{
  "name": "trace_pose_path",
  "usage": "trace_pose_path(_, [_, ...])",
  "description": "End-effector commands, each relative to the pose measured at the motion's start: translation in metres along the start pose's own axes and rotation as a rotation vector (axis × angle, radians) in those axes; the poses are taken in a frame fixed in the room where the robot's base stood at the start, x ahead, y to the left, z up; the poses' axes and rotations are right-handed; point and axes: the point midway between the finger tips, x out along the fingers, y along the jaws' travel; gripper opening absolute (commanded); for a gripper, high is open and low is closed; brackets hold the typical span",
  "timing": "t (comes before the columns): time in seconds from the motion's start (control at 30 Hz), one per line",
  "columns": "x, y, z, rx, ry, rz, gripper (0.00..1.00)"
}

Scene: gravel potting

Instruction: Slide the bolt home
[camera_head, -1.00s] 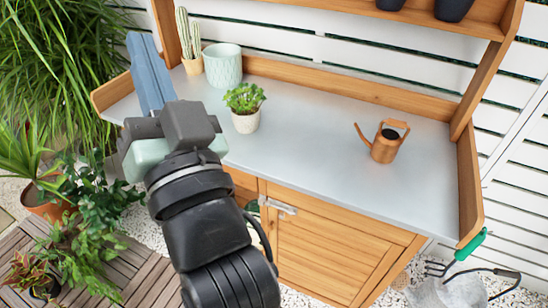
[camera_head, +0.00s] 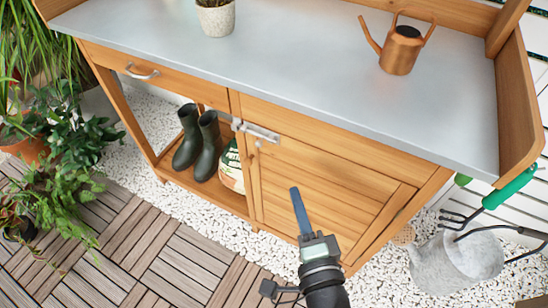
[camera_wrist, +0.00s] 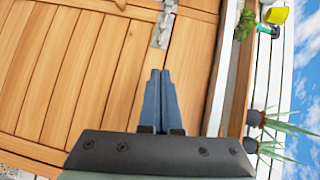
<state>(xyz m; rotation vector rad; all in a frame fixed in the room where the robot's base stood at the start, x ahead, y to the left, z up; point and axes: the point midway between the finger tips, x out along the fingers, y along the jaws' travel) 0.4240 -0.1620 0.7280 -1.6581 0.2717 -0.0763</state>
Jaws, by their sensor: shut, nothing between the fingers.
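A metal bolt (camera_head: 262,132) is mounted at the top left corner of the wooden cabinet door (camera_head: 320,175). Its left end lies close to a small metal keeper (camera_head: 237,125) on the frame; I cannot tell whether the rod is inside it. In the wrist view the bolt (camera_wrist: 163,28) shows near the top edge, beyond my fingertips. My gripper (camera_head: 294,191) is shut and empty, its blue fingers together. It is in front of the door, below and to the right of the bolt in the head view. It does not appear to touch the bolt.
The bench's grey top (camera_head: 270,62) overhangs the door and carries a copper watering can (camera_head: 401,48) and a potted plant (camera_head: 216,18). Green boots (camera_head: 207,145) and a bag (camera_head: 231,167) stand on the open shelf left of the door. A grey watering can (camera_head: 455,258) stands right.

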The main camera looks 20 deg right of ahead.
Motion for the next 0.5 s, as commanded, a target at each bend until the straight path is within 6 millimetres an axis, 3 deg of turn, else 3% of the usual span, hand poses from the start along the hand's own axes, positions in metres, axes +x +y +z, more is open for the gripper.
trace_pose_path(0.33, [0.001,-0.001,0.0,0.0,0.0,-0.001,0.0])
trace_pose_path(0.5, [0.013,-0.002,0.0,0.001,0.001,-0.004,0.0])
